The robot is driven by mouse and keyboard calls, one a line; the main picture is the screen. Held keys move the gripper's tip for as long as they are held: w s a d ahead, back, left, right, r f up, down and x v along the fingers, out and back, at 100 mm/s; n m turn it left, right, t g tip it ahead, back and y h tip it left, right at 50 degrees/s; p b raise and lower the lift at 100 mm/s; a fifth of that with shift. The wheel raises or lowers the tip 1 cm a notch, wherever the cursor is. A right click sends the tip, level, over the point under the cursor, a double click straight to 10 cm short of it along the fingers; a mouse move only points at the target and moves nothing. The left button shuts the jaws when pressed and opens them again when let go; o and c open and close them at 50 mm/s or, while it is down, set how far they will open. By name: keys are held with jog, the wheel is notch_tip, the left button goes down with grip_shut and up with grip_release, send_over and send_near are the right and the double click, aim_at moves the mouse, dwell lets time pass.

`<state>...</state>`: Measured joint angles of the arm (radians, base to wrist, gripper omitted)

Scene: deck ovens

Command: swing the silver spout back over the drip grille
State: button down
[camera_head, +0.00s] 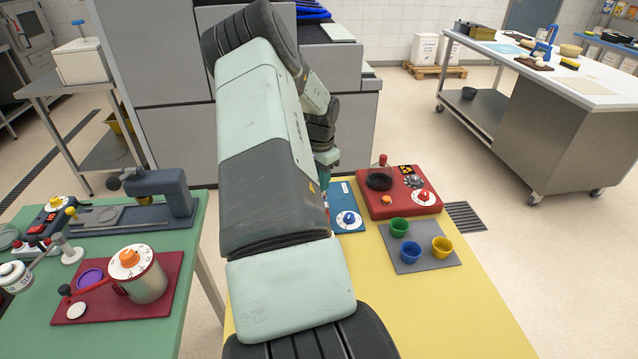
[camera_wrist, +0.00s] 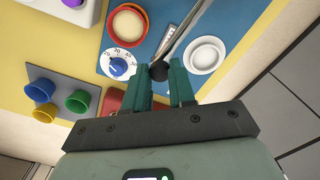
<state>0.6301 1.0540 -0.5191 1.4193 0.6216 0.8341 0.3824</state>
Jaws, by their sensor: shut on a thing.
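In the wrist view a silver spout (camera_wrist: 182,35) runs over a blue panel (camera_wrist: 219,22) from the top edge down to a black knob (camera_wrist: 158,71). My gripper (camera_wrist: 160,76) has its two teal fingers at this knob, one on each side, and is shut on it. A white round cup or dish (camera_wrist: 207,55) lies to the right of the spout, and a red-rimmed round dish (camera_wrist: 127,24) to its left. I cannot make out which part is the drip grille. In the head view my arm hides the spout; part of the blue panel (camera_head: 340,193) shows.
A dial (camera_wrist: 117,66) sits on the blue panel. A red box (camera_head: 404,205) with a dark round top and knobs stands right of it. Green, blue and yellow cups (camera_head: 409,254) stand on a grey mat (camera_head: 430,268). The yellow table's front right (camera_head: 470,320) is clear.

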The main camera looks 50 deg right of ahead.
jog(key=shift+w+d+n, duration=0.55)
jog(key=shift+d+n, duration=0.05)
jog(key=shift+n, duration=0.4)
jog(key=c, duration=0.9)
grip_release()
jog(key=shift+c, duration=0.2)
jog(key=shift+r, duration=0.1)
notch_tip(320, 180, up, 11)
jog(key=shift+f, duration=0.2)
